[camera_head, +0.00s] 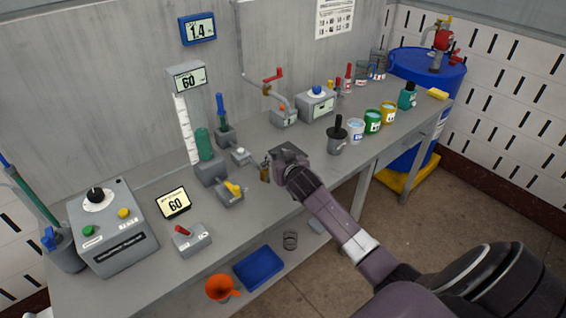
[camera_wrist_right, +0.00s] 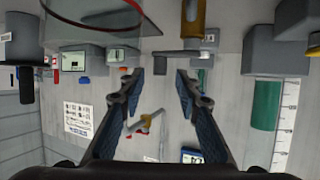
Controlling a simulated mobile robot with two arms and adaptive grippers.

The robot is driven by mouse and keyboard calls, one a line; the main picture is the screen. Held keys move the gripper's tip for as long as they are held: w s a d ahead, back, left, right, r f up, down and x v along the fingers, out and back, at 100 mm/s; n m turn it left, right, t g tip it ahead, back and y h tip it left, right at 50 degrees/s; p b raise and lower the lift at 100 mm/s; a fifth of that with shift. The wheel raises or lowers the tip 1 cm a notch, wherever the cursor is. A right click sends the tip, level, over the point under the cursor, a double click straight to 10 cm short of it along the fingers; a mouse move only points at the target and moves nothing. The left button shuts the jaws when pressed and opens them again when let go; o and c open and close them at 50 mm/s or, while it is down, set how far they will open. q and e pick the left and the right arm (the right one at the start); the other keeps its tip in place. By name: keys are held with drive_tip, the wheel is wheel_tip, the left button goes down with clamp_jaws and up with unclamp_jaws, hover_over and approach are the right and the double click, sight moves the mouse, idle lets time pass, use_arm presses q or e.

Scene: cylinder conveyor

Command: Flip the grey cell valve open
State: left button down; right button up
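I cannot tell for certain which fitting is the grey cell valve. A brass-coloured handle (camera_head: 265,172) stands just left of my right gripper (camera_head: 282,156) above the workbench. In the right wrist view a brass-coloured handle (camera_wrist_right: 193,18) meets a flat grey bar (camera_wrist_right: 178,57) just beyond my open fingertips (camera_wrist_right: 160,76). A grey block with a yellow lever (camera_head: 234,188) sits left of the gripper. A grey stand (camera_head: 210,173) with a green cylinder (camera_head: 203,143) is behind it. My left gripper is out of view.
A red-toggle switch box (camera_head: 190,240) and a grey control box (camera_head: 112,235) are at the left. The bench (camera_head: 325,178) front edge is near my forearm.

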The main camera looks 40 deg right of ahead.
drive_tip(key=v, duration=0.7)
drive_tip(key=shift+s, duration=0.35)
drive_tip(key=shift+a+r, duration=0.1)
drive_tip(key=shift+a, duration=0.05)
drive_tip(key=shift+n+g+y, duration=0.4)
drive_tip(key=shift+n+g, duration=0.1)
drive_tip(key=shift+g, duration=0.3)
drive_tip(key=s+a+f, duration=0.4)
drive_tip(key=s+f, duration=0.1)
drive_tip(key=shift+a, duration=0.1)
drive_tip(key=s+a+f+n+g+y, duration=0.1)
drive_tip(key=s+a+f+g, duration=0.3)
drive_tip(key=s, duration=0.6)
drive_tip(key=s+a+f+n+g+y, duration=0.1)
drive_tip(key=s+a+n, duration=0.1)
drive_tip(key=s+a, duration=0.65)
drive_tip(key=s+a+f+n+g+y, duration=0.1)
drive_tip(key=s+a+f+g, duration=0.15)
drive_tip(key=s, duration=0.85)
wheel_tip(320, 180, down, 28)
drive_tip(key=s+g+b, duration=0.2)
drive_tip(key=s+d+f+b, duration=0.1)
drive_tip(key=s+d+f, duration=0.1)
drive_tip(key=s+f, duration=1.4)
drive_tip(key=shift+s+d+f+n+g, duration=0.25)
drive_tip(key=shift+f+n+g, duration=0.15)
drive_tip(key=shift+f, duration=0.35)
